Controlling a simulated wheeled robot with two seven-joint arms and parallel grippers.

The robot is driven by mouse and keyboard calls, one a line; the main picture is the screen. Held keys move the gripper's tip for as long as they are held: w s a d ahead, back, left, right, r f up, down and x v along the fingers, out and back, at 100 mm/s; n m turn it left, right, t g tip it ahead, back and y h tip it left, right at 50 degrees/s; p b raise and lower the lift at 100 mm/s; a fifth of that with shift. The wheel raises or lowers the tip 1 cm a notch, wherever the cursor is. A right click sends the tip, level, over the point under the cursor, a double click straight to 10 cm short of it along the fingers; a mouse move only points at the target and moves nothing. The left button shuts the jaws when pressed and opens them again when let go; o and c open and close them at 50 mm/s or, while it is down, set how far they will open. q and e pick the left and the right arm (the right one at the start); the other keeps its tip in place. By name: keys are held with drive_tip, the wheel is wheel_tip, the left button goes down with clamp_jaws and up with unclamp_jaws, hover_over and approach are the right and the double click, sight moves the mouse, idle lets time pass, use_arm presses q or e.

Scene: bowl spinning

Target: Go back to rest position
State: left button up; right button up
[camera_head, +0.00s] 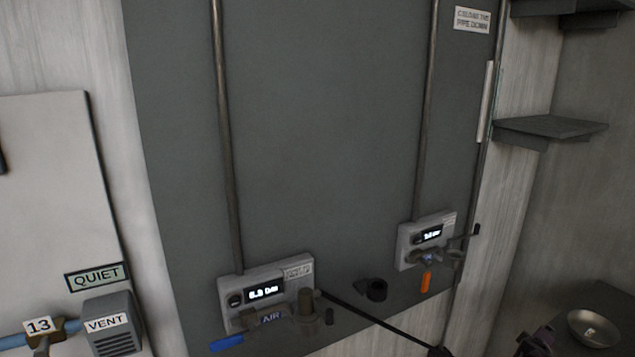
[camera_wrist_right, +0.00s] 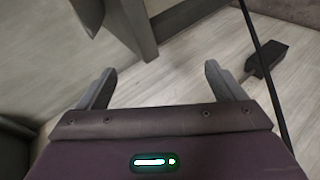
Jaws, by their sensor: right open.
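My right gripper (camera_wrist_right: 159,67) shows in the right wrist view with its two fingers spread wide apart. Nothing is between the fingers, and pale wooden floor (camera_wrist_right: 165,85) lies beyond them. In the head view, a small dark purple part at the bottom edge, left of the bowl, may belong to my right arm, but I cannot tell. My left gripper is in neither view. A metal bowl (camera_head: 592,328) sits on a dark surface at the bottom right of the head view, with something small in it.
A grey panel (camera_head: 320,150) carries two gauge boxes, left (camera_head: 265,290) and right (camera_head: 427,240). A black hose (camera_head: 375,318) slants down from it. A dark shelf (camera_head: 550,128) juts out at right. The wrist view shows a dark block (camera_wrist_right: 267,58) on the floor and a thin black line nearby.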

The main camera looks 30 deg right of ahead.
drive_tip(key=s+a+f+n+g+y, duration=0.1)
drive_tip(key=s+f+n, duration=0.2)
drive_tip(key=s+f, duration=0.5)
drive_tip(key=s+f+n+y, duration=0.1)
drive_tip(key=s+f+n, duration=0.2)
drive_tip(key=s, duration=0.9)
drive_tip(key=s+a+f+m+g+y, duration=0.1)
drive_tip(key=s+a+f+y, duration=0.2)
drive_tip(key=a+f, duration=1)
drive_tip(key=s+a+f+m+y, duration=0.1)
drive_tip(key=s+a+f+y, duration=0.15)
drive_tip(key=a+f, duration=0.95)
drive_tip(key=s+a+f+m+y+b, duration=0.1)
drive_tip(key=a+f+y, duration=0.1)
drive_tip(key=a, duration=1.5)
drive_tip(key=s+a+f+y+b, duration=0.1)
drive_tip(key=a+f, duration=0.1)
drive_tip(key=a, duration=1.6)
drive_tip(key=shift+s+f+m+g+y, duration=0.3)
drive_tip(key=shift+m+g+y, duration=0.05)
drive_tip(key=shift+m+g, duration=0.05)
